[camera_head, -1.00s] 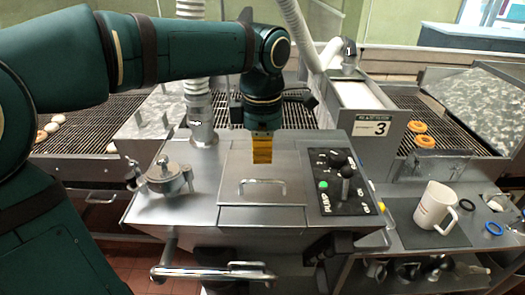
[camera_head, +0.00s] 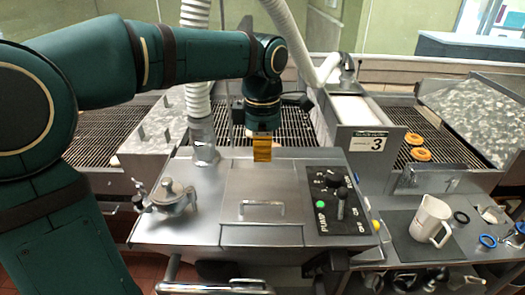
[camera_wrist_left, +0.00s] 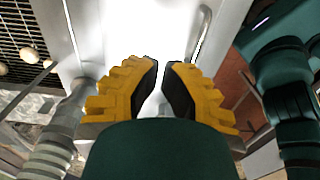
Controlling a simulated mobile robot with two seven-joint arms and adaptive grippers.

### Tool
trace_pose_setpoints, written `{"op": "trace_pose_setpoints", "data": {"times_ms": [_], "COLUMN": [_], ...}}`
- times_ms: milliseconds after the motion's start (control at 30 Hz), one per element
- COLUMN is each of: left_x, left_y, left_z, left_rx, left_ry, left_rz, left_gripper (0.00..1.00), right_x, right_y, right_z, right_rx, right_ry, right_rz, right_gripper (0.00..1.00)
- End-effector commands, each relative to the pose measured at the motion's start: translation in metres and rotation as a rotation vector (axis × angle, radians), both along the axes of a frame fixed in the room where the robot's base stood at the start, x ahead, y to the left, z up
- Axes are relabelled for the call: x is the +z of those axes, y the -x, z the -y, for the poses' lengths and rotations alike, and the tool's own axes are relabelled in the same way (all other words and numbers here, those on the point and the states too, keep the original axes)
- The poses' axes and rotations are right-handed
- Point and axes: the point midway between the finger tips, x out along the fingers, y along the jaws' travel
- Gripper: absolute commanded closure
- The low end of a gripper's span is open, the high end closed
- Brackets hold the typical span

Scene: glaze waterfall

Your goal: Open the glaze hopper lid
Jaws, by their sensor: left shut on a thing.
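The glaze hopper lid (camera_head: 262,185) is a flat steel panel in the middle of the steel console, with a U-shaped handle (camera_head: 262,208) on top. It looks closed or nearly so; I cannot tell if an edge is slightly raised. My left gripper (camera_head: 262,158) points down at the lid's far edge, behind the handle. In the left wrist view, its yellow-backed fingers (camera_wrist_left: 161,85) nearly meet over bright steel. They are shut, seemingly on the lid, but the exact contact is hidden. The handle shows uncovered in the head view. My right gripper cannot be made out.
A control panel (camera_head: 338,205) with knobs and a green light is right of the lid. A capped pot (camera_head: 172,195) and a ribbed hose (camera_head: 197,100) are on the left. A white mug (camera_head: 430,220) stands at the right.

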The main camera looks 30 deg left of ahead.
Motion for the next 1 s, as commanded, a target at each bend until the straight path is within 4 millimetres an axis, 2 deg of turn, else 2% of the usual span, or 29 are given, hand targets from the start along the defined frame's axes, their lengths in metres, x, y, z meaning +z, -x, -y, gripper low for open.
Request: {"op": "trace_pose_setpoints", "data": {"times_ms": [1000], "left_x": [0.025], "left_y": [-0.036], "left_z": [-0.022], "left_rx": [0.001], "left_ry": [0.000], "left_rz": [-0.001], "left_gripper": [1.00], "right_x": [0.043], "right_y": [0.000], "right_z": [0.000], "right_rx": [0.000], "right_ry": [0.000], "right_rz": [0.000], "right_gripper": [0.53]}}
